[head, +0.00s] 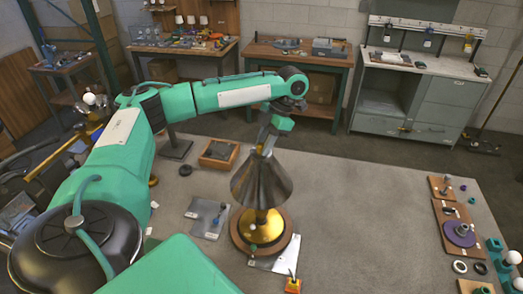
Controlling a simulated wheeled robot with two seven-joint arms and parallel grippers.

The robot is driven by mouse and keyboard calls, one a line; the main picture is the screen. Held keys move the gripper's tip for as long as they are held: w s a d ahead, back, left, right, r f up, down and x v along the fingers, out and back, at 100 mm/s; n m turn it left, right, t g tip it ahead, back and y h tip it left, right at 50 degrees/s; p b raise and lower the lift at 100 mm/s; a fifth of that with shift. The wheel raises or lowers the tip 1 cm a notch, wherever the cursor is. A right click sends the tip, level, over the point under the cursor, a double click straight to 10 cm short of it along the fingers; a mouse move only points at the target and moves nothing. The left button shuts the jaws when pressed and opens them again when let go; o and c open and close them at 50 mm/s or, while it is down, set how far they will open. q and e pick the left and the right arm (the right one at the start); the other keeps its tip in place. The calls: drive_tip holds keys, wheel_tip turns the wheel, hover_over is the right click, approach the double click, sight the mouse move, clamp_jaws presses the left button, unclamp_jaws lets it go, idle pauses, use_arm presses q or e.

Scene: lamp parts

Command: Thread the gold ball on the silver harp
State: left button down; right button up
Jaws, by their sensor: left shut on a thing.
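A lamp with a silver cone shade (262,182) and a gold body (262,228) stands upright on a round wooden base (238,238) on the table. My left gripper (264,140) points down right at the top of the shade. It is shut on the gold ball (260,148), of which only a small bit shows between the fingers. The silver harp is hidden by the shade and the gripper. I cannot tell whether the ball touches the harp's tip. My right gripper is not in view.
A small orange item (292,285) is in front. Wooden boards with a purple disc (460,233) and several parts line the right edge. The table's middle right is clear.

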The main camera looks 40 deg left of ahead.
use_arm(q)
drive_tip(key=c, duration=1.3)
unclamp_jaws()
drive_tip(key=shift+o, duration=0.2)
drive_tip(key=shift+a, duration=0.1)
drive_tip(key=n+h, duration=0.1)
drive_tip(key=n, duration=0.1)
drive_tip(key=n+h, duration=0.1)
drive_tip(key=n, duration=0.3)
drive_tip(key=shift+a+n+h, duration=0.25)
drive_tip(key=shift+n+h, duration=0.15)
